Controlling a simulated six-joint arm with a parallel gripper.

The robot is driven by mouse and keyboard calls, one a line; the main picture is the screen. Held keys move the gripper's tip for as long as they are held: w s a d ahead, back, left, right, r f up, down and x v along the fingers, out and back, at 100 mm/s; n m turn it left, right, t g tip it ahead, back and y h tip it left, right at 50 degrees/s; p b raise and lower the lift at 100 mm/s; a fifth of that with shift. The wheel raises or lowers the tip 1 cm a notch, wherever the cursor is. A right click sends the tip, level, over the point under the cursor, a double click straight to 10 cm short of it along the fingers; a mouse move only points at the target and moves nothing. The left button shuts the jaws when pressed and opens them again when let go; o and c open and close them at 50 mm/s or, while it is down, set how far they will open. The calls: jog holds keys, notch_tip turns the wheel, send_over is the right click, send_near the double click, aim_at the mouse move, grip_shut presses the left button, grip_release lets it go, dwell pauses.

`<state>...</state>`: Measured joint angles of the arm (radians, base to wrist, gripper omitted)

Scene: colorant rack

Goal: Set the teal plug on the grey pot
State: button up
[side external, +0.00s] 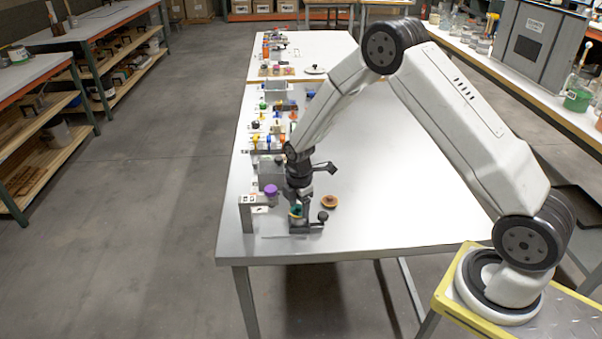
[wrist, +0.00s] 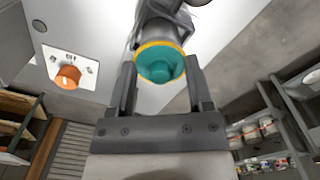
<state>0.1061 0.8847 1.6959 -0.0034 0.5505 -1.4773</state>
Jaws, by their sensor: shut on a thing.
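The teal plug (wrist: 160,68), with a yellow rim, is between the two fingers of my gripper (wrist: 163,84) in the wrist view. My gripper is shut on it. In the side view my gripper (side external: 297,203) points down near the front left of the table, and a little of the teal and yellow shows low between its fingers. A grey, rounded body (wrist: 158,28) lies directly beyond the plug in the wrist view; it may be the grey pot. I cannot tell whether the plug touches it.
A black ball knob (side external: 323,216) and a brown dish (side external: 330,202) are close on the right. Small coloured parts line the table's left edge behind. The table's right side is clear.

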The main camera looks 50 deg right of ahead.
jog(key=shift+f, duration=0.1)
dwell(0.8)
jog(key=o, duration=1.2)
jog(key=shift+r, duration=0.2)
jog(key=shift+r, duration=2.3)
jog(key=shift+r, duration=0.1)
